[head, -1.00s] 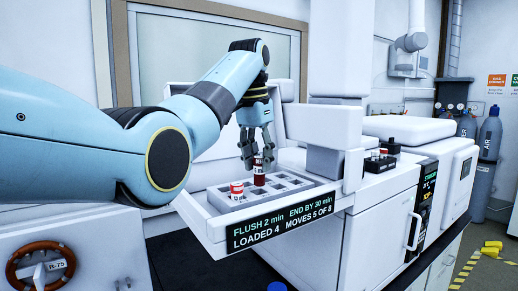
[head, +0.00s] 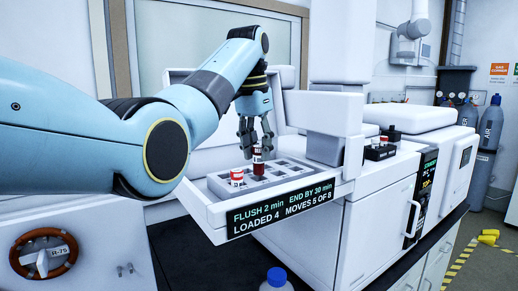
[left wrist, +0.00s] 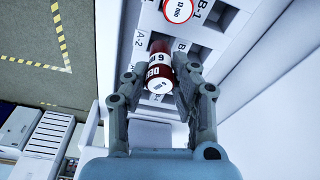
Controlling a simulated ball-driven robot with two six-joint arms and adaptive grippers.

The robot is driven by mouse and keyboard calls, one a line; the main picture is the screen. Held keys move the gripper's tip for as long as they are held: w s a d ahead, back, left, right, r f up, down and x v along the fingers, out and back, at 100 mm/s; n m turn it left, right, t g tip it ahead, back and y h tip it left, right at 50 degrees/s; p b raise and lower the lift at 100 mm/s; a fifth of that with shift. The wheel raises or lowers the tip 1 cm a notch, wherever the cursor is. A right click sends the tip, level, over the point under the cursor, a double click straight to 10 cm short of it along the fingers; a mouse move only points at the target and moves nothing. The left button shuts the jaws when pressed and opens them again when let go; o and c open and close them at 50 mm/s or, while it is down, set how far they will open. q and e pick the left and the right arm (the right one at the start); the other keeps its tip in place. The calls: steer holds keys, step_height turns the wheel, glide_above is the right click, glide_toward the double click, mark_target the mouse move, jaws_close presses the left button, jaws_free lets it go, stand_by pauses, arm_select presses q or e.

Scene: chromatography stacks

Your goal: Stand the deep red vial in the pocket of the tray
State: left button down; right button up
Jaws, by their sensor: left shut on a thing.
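The deep red vial (head: 258,166) has a white label and stands about upright above the tray (head: 222,191) in the head view. My left gripper (head: 257,147) points down and is shut on the upper part of the vial. In the left wrist view the vial (left wrist: 159,66) sits between the two fingers of my left gripper (left wrist: 164,80), near pocket label A-2. The vial's lower end is at or just over the tray's pockets; I cannot tell whether it is inside one. My right gripper is not in view.
A red and white vial (head: 236,177) stands in the tray close to the left of the held one; several pockets to the right look empty. A white machine housing (head: 335,130) rises to the right. A blue-capped bottle (head: 277,278) is in the foreground.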

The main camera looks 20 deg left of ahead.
arm_select(q)
steer(key=shift+f, duration=0.15)
steer(key=shift+f, duration=1.15)
steer(key=shift+f, duration=0.2)
steer(key=shift+f, duration=0.5)
steer(key=c, duration=0.6)
jaws_free()
